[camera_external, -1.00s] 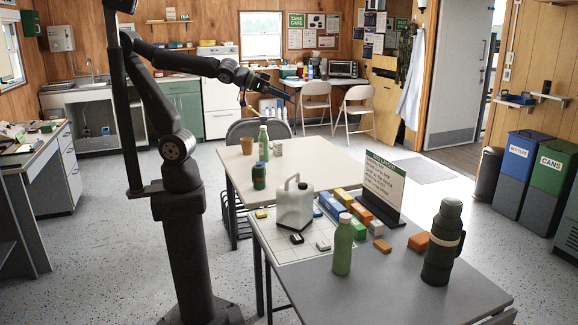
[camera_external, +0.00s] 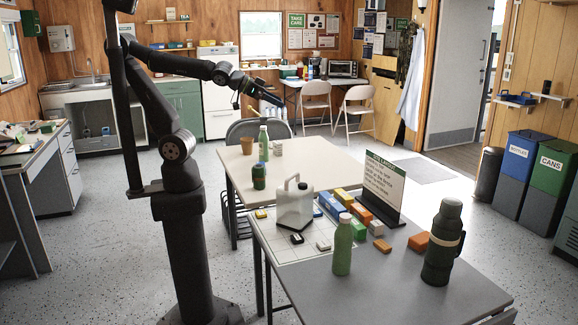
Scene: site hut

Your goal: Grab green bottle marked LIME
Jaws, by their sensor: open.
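Several green bottles stand upright on the tables. A pale green bottle (camera_external: 263,144) is at the back of the far table, and a short dark green bottle (camera_external: 259,176) is nearer on its left side. A taller green bottle (camera_external: 342,249) stands at the front of the near table. I cannot read LIME on any of them. My gripper (camera_external: 278,103) is open and empty, in the air above the far table's back edge. In the picture it is just above and right of the pale green bottle, apart from it.
A brown cup (camera_external: 246,145) and a small pale object (camera_external: 277,149) flank the pale bottle. A translucent jug (camera_external: 295,205), several coloured blocks (camera_external: 340,202), a sign board (camera_external: 383,185) and a dark green flask (camera_external: 442,243) occupy the near table. The far table's right side is clear.

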